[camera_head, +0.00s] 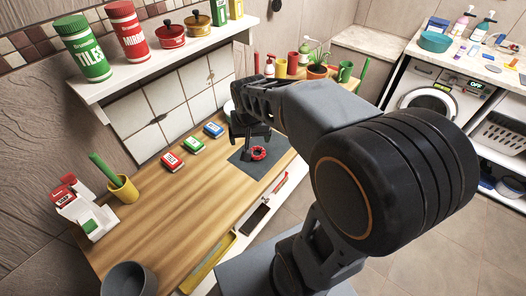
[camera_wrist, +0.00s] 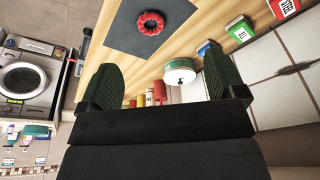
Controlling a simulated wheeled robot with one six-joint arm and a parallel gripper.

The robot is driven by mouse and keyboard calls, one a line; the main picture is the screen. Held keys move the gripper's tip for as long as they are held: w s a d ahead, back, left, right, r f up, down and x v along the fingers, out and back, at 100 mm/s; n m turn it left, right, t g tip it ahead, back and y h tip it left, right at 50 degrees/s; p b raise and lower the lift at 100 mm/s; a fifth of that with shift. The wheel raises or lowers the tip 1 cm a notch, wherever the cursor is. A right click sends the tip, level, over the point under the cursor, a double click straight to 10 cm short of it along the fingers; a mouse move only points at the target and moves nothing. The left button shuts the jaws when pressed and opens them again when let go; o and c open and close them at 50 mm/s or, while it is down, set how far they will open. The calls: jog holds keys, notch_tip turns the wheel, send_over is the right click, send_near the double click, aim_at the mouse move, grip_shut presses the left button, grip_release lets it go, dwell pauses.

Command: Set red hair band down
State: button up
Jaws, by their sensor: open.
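The red hair band (camera_head: 258,153) lies on a dark grey mat (camera_head: 242,165) on the wooden table. It also shows in the wrist view (camera_wrist: 151,23), flat on the mat near the top edge, with nothing touching it. My gripper (camera_wrist: 160,88) is open, its two dark fingers wide apart with nothing between them. In the head view my gripper (camera_head: 250,130) is beside the band, on its far side, and partly hidden by my own arm. The band is clear of both fingers.
Red (camera_head: 171,161), green (camera_head: 193,145) and blue (camera_head: 213,130) boxes lie left of the mat. A yellow cup (camera_head: 123,190) and a dark grey pot (camera_head: 128,280) stand nearer. A shelf (camera_head: 165,68) with cans and pots overhangs the back. The table's middle is clear.

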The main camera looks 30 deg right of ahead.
jog(key=shift+o, duration=0.8)
jog(key=w+d+f+m+g, duration=0.1)
jog(key=w+d+f+m, duration=0.3)
jog(key=w+f, duration=0.4)
jog(key=shift+w+d+g+p, duration=0.4)
jog(key=shift+w+d, duration=0.25)
jog(key=shift+w, duration=0.15)
send_over(257, 154)
jog(key=s+a, duration=0.1)
jog(key=shift+m, duration=0.4)
notch_tip(257, 154, down, 9)
jog(key=shift+p, duration=0.4)
jog(key=shift+w+d+f+p, duration=0.15)
jog(key=shift+f+p, duration=0.1)
jog(key=shift+f, duration=0.75)
jog(key=shift+w+d+f+p, duration=0.1)
jog(key=shift+f+p, duration=0.2)
jog(key=shift+f, duration=0.75)
jog(key=shift+w+d+f+p, duration=0.15)
jog(key=shift+f+p, duration=0.1)
jog(key=shift+f, duration=0.75)
jog(key=shift+c, duration=0.3)
jog(key=c, duration=0.9)
jog(key=shift+r, duration=0.1)
